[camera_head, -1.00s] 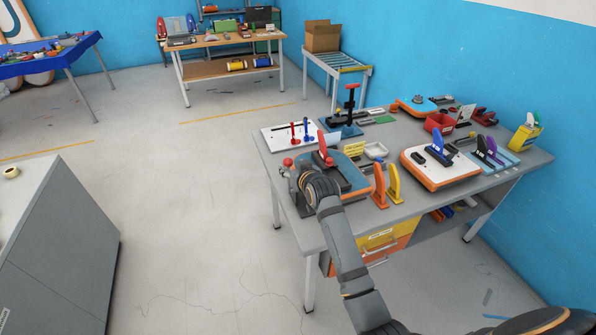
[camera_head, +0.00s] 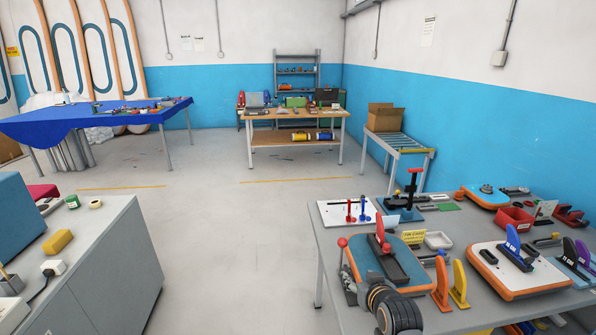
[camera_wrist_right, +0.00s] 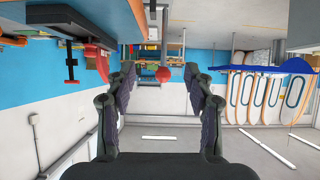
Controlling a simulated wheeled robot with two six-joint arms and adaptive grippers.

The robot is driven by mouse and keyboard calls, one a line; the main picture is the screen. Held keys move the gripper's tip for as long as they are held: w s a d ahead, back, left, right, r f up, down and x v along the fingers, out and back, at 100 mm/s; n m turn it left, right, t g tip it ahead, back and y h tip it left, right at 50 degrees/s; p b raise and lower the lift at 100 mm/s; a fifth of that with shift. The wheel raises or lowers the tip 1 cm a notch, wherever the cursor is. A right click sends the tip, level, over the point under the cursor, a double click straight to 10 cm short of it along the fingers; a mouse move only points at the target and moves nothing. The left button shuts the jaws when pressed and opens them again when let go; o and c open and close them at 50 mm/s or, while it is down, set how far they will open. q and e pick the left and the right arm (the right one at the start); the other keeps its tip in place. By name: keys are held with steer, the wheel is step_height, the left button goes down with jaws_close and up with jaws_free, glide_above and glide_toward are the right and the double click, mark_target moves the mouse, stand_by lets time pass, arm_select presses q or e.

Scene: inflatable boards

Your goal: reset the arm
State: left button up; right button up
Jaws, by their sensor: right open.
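My right arm (camera_head: 393,311) comes in at the bottom of the head view. Its dark ribbed wrist end is just in front of a blue and orange board with a red fin (camera_head: 381,232); the fingers are not clear there. In the right wrist view, which is upside down, my right gripper (camera_wrist_right: 161,76) is open, with its two dark fingers spread and nothing held. A red knob (camera_wrist_right: 163,74) shows in the gap, beyond the fingertips. My left gripper is not in view.
The right table holds an orange fin (camera_head: 441,283), a yellow fin (camera_head: 459,284), a white and orange board (camera_head: 490,269), a red-knobbed lever (camera_head: 342,243) and a red bin (camera_head: 514,219). A grey cabinet (camera_head: 115,265) stands left. The floor (camera_head: 245,250) between is clear.

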steer(key=s+d+f+g, duration=0.1)
steer(key=s+f+g, duration=0.25)
steer(key=s, duration=0.55)
steer(key=s+d+f+g+h, duration=0.15)
steer(key=s+f, duration=0.25)
steer(key=s, duration=0.5)
steer(key=s+d+f+g, duration=0.1)
steer(key=s+f+g, duration=0.25)
steer(key=s, duration=0.55)
step_height(320, 180, down, 26)
steer(key=s+d+b, duration=0.1)
steer(key=s+d, duration=0.1)
steer(key=d, duration=0.1)
steer(key=s+f+g, duration=0.2)
steer(key=s+f, duration=1.5)
steer(key=s, duration=0.1)
steer(key=shift+s+d+f+b, duration=0.35)
steer(key=shift+s, duration=0.05)
steer(key=shift+y, duration=0.25)
